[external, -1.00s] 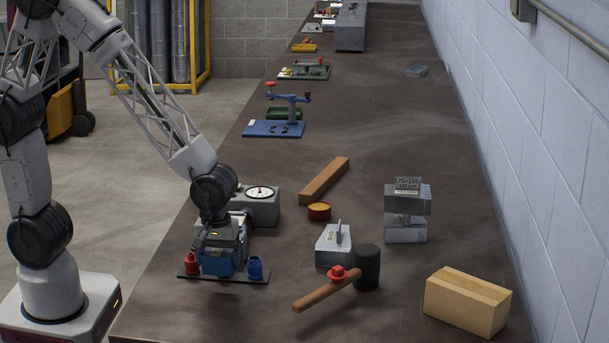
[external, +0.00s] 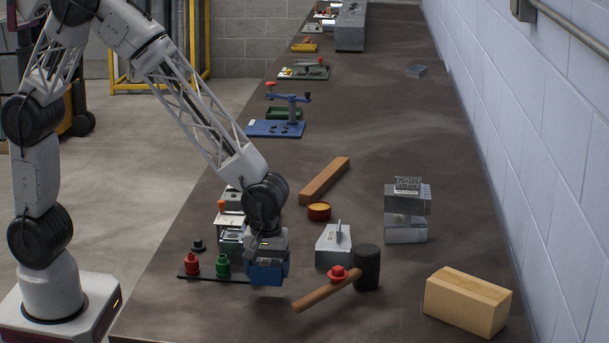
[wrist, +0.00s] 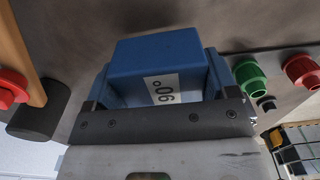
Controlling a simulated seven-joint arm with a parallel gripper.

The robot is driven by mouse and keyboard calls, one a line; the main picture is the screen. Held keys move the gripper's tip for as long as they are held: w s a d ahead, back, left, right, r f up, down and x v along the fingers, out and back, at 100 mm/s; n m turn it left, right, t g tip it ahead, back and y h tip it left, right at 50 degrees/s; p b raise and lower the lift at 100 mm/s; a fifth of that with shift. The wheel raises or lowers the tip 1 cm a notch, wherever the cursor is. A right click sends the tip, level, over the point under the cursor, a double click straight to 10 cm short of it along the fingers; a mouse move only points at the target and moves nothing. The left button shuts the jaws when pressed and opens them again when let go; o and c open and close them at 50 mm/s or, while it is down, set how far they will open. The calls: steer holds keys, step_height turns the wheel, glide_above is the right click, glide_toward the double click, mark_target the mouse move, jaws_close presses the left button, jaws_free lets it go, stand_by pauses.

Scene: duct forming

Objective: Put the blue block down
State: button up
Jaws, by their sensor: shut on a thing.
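The blue block (external: 266,273) is held at the end of my arm, at the right end of a black plate (external: 213,278). My gripper (external: 267,256) points down and is shut on the block. Whether the block's underside touches the table cannot be told. The blue fitting on the plate's right end is hidden from the external view.
Red (external: 192,264) and green (external: 222,264) fittings stand on the plate. Right of the block lies a mallet with a wooden handle (external: 315,297), black head (external: 367,267) and red piece (external: 338,273). A grey metal piece (external: 333,246) and cardboard box (external: 467,301) stand further right.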

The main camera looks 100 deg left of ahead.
mark_target(269, 281)
steer(key=shift+w, duration=0.2)
steer(key=shift+f, duration=1.75)
steer(key=shift+f, duration=0.15)
steer(key=o, duration=1)
step_height(269, 281, up, 12)
steer(key=shift+r, duration=0.15)
